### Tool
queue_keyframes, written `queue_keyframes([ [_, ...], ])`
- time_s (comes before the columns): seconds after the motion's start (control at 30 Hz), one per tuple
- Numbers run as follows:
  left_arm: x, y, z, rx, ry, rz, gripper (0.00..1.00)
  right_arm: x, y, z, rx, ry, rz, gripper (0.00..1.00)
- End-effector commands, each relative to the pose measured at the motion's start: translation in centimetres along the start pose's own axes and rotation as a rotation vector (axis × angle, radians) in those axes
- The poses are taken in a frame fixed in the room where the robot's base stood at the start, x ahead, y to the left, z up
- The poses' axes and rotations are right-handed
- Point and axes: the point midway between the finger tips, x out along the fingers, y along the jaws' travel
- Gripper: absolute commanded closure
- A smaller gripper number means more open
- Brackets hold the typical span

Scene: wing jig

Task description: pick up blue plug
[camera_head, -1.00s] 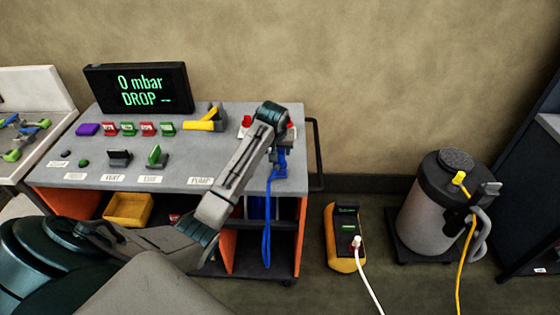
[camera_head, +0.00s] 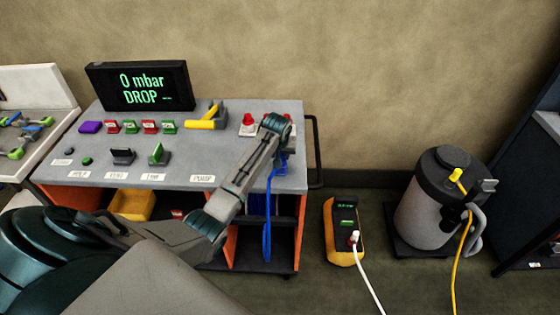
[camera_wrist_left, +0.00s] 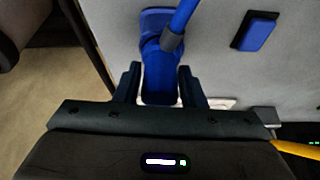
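The blue plug (camera_wrist_left: 160,75) is at the right front of the grey bench top, with its blue cable (camera_head: 267,225) hanging over the front edge. In the head view my left arm partly covers the plug (camera_head: 283,167). In the left wrist view the fingers of my left gripper (camera_wrist_left: 160,88) stand on either side of the plug, very close to its sides. I cannot tell whether they press on it. The plug's lower end is hidden behind the gripper body. My right gripper is not in view.
The grey bench (camera_head: 90,188) carries a display (camera_head: 140,86), coloured blocks, a yellow-handled valve (camera_head: 204,121) and red buttons (camera_head: 249,121). A yellow meter (camera_head: 343,235) and a grey canister (camera_head: 432,207) stand on the floor to the right.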

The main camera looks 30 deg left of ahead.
Motion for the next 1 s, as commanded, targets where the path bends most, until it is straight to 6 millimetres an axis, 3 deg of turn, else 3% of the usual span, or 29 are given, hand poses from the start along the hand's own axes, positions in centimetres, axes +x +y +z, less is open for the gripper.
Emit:
queue_keyframes([
  [0.43, -0.6, 0.0, -0.4, 0.0, 0.004, 0.001, 0.85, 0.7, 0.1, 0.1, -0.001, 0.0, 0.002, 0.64],
  [0.67, -3.0, 0.0, -1.4, 0.0, 0.008, 0.001, 0.85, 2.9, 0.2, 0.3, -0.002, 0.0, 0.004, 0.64],
  [1.0, -5.7, -1.1, 4.1, 0.002, 0.004, 0.0, 0.85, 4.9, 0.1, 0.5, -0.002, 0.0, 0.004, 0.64],
])
